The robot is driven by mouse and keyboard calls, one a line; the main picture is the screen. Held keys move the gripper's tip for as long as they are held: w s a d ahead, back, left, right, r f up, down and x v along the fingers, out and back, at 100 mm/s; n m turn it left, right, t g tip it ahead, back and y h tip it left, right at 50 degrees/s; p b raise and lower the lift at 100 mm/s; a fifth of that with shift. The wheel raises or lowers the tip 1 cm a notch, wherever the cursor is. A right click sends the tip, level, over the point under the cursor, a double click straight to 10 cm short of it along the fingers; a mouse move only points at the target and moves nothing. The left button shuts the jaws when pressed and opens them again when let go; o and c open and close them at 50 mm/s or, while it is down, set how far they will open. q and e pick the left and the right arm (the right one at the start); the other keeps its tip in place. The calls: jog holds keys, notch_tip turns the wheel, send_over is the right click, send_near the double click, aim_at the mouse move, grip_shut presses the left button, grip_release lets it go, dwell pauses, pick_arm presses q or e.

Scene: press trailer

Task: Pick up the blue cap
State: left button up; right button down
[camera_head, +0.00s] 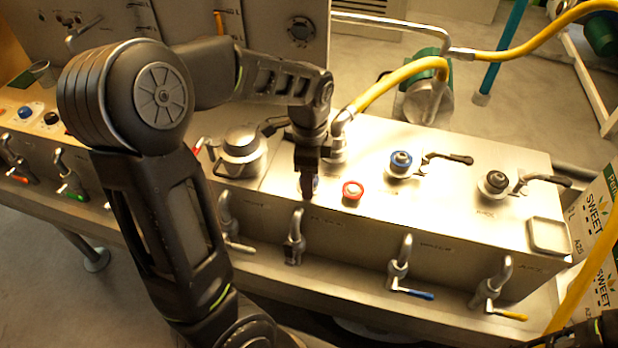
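The blue cap (401,160) sits on a round metal fitting on top of the steel counter, right of centre, with a black-handled lever beside it. My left gripper (308,190) hangs pointing down over the counter, to the left of the blue cap and apart from it. Its fingers show nearly edge-on, so I cannot tell whether they are open. No held thing shows at its tips. Only a dark piece of my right arm shows in the bottom right corner; its gripper is not in view.
A red-rimmed cap (352,190) lies between my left gripper and the blue cap. A black cap (495,181) with a lever stands to the right. A yellow hose (398,82) rises behind. A square tray (549,236) sits at the right end. Several taps line the front.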

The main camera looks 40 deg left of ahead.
pick_arm(q)
notch_tip(320, 180, up, 10)
jog(key=shift+b, duration=0.65)
dwell(0.5)
